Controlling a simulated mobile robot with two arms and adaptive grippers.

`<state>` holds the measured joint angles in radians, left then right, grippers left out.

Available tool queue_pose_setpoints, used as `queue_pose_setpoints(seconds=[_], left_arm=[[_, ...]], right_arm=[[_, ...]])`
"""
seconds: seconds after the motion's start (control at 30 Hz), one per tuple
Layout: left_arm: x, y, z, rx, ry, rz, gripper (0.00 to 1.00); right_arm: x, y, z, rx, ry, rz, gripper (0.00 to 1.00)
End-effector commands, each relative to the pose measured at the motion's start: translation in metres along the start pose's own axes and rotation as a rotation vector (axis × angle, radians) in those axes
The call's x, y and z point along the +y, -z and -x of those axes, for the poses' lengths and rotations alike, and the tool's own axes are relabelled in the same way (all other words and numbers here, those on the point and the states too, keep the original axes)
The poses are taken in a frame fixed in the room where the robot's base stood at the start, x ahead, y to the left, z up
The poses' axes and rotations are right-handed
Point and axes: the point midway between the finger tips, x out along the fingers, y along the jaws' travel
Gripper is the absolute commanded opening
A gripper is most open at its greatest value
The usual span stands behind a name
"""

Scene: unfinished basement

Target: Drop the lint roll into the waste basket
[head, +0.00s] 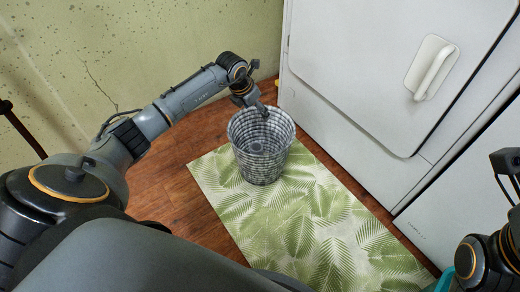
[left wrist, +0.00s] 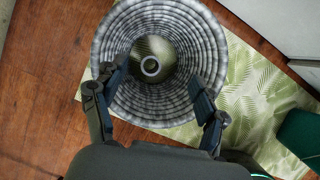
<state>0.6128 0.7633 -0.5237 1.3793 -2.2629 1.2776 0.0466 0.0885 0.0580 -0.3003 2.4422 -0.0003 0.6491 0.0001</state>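The waste basket (head: 246,165) is grey, woven and round, and stands upright on the leafy mat by the white appliance. In the left wrist view, its open mouth and ribbed inner wall (left wrist: 195,45) fill the upper middle. A small pale ring, seemingly the lint roll (left wrist: 150,66), shows end-on deep inside the basket; a faint round shape (head: 257,147) shows there in the head view. My left gripper (head: 262,112) is at the basket's far rim. Its two fingers (left wrist: 160,98) are spread apart with nothing between them.
A white appliance (head: 355,75) with a handle stands right behind the basket. A green leaf-pattern mat (head: 325,225) lies on the wooden floor (head: 165,190). A stained wall (head: 130,45) is at the left. A dark green object (left wrist: 300,135) is at the right in the left wrist view.

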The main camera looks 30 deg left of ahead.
Motion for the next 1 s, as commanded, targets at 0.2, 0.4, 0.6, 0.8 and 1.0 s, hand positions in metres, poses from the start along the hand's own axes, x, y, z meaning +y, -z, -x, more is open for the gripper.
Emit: queue_pose_setpoints(seconds=[0.2, 0.4, 0.6, 0.8, 1.0], left_arm=[[0.000, 0.000, 0.000, 0.000, 0.000, 0.000, 0.72], [0.001, -0.001, 0.020, -0.002, -0.002, -0.001, 0.72], [0.001, 0.000, 0.063, -0.003, -0.003, -0.003, 0.72], [0.001, -0.001, 0.100, -0.002, -0.003, -0.001, 0.72], [0.000, 0.000, 0.118, -0.001, -0.001, -0.001, 0.72]], right_arm=[[0.000, 0.000, 0.001, -0.001, -0.001, 0.000, 0.00], [0.000, 0.000, 0.001, -0.001, 0.000, 0.000, 0.00], [0.000, 0.000, 0.001, -0.001, 0.000, 0.000, 0.00], [0.000, 0.000, 0.001, -0.001, 0.000, 0.000, 0.00], [0.000, 0.000, 0.001, -0.001, 0.000, 0.000, 0.00]])
